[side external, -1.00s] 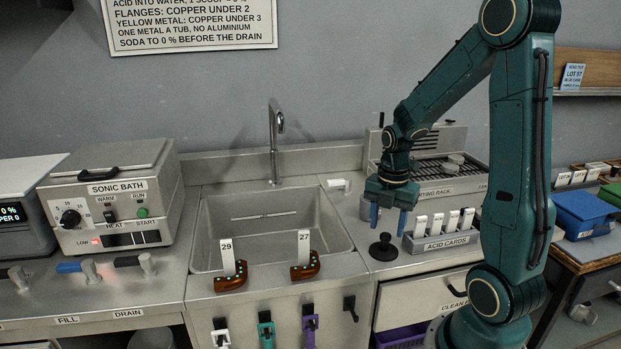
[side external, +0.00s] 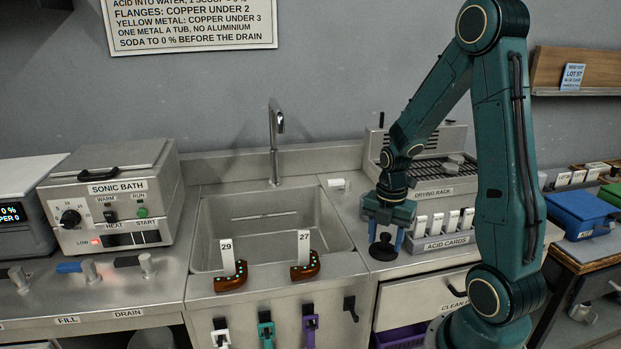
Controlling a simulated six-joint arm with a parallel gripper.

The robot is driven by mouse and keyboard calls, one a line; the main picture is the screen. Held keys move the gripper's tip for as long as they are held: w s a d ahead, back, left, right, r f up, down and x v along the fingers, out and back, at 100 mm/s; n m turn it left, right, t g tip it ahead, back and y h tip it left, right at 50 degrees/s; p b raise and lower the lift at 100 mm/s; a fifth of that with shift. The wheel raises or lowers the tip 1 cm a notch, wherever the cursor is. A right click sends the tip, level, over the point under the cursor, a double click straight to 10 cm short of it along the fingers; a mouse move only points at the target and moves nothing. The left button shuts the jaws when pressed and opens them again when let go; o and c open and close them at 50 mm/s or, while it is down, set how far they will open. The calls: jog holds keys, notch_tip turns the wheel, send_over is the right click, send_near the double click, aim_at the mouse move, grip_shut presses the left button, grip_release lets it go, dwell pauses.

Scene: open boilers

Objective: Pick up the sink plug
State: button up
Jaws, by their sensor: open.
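The black sink plug (side external: 383,249) stands upright on the steel counter, right of the sink basin, its wide round base on the counter. My gripper (side external: 386,238) is directly above it, pointing down, with its blue fingers open. The fingers come down on either side of the plug's stem, one left and one right. The top of the plug shows partly between the fingers. I cannot tell whether either finger touches it. The sink (side external: 207,232) is to the left and looks empty.
The acid cards rack (side external: 443,240) stands close to the right of my gripper. The drying rack (side external: 433,192) is behind. A faucet (side external: 276,150) rises behind the basin.

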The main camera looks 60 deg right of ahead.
aim_at(386, 235)
jog(key=c, duration=1)
jog(key=shift+c, duration=0.2)
jog(key=shift+r, duration=0.15)
notch_tip(386, 235, up, 20)
dwell(0.5)
